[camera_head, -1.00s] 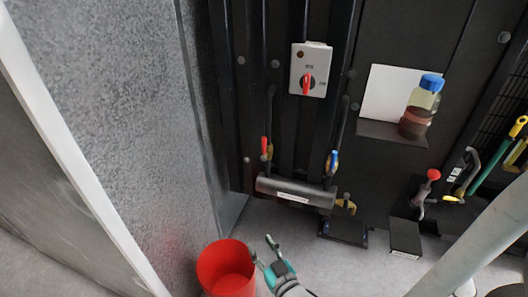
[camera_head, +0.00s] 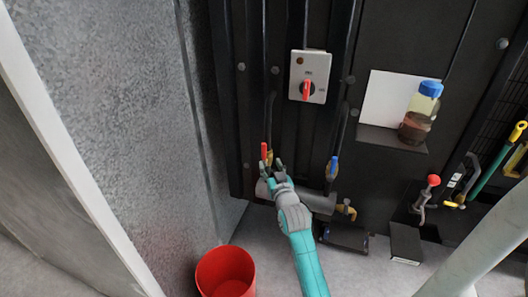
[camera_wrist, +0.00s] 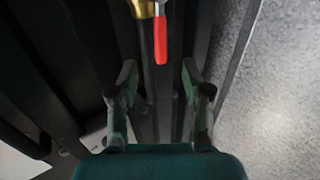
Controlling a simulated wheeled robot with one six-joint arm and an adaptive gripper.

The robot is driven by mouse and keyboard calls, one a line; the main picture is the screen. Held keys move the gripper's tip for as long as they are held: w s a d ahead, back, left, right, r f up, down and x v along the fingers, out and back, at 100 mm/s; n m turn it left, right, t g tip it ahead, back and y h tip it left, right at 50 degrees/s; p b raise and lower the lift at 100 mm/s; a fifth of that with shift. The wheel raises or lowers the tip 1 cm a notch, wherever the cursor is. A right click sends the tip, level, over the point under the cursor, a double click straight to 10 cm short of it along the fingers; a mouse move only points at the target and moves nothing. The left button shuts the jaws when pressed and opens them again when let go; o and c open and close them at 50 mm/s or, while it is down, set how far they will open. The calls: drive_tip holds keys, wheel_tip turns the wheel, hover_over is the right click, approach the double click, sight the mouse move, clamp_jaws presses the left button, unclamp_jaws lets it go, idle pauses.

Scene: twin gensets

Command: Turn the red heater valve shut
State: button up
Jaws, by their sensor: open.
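The red heater valve (camera_head: 264,150) is a small red lever on a brass body on the left hose above the dark heater cylinder (camera_head: 322,203). In the wrist view the red lever (camera_wrist: 160,38) hangs from the top edge beside its brass body (camera_wrist: 143,8), between and beyond my fingertips. My gripper (camera_head: 273,167) is open and empty, close to the valve, just below and right of the lever in the head view. In the wrist view its two fingers (camera_wrist: 158,72) stand apart with the lever's line between them. My gripper hides part of the cylinder and the lower valve.
A blue-handled valve (camera_head: 333,166) sits on the right hose. Above is a grey switch box (camera_head: 308,77) with a red knob. A bottle (camera_head: 420,112) stands on a shelf at right. A red bucket (camera_head: 226,272) is on the floor.

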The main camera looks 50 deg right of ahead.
sight(265, 153)
drive_tip(key=x, duration=0.9)
clamp_jaws()
